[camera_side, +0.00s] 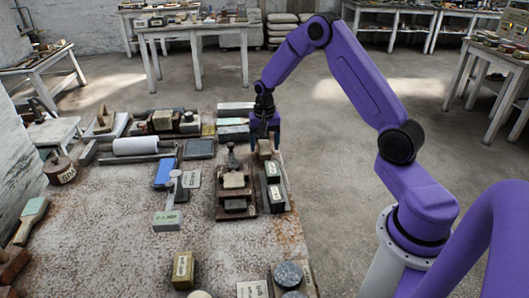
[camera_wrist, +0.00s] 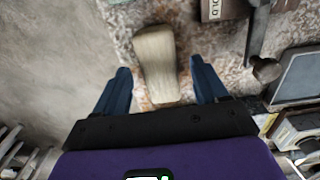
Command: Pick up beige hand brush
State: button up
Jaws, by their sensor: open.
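The beige hand brush (camera_wrist: 156,62) lies on the table in the wrist view, between my two blue fingers, with bare table visible on both sides of it. In the side view a small tan piece, which looks like the brush (camera_side: 264,148), shows just below my gripper (camera_side: 265,136) near the table's right edge. My gripper also shows in the wrist view (camera_wrist: 159,68); it is open and no finger touches the brush there. The exact height of the fingers above the table cannot be told.
The speckled table (camera_side: 120,240) ends just right of the brush. A dark tray (camera_wrist: 302,75) shows at the right in the wrist view.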

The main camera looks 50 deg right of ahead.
jog(key=shift+f, duration=0.9)
jog(key=c, duration=1.1)
jog(key=shift+r, duration=0.1)
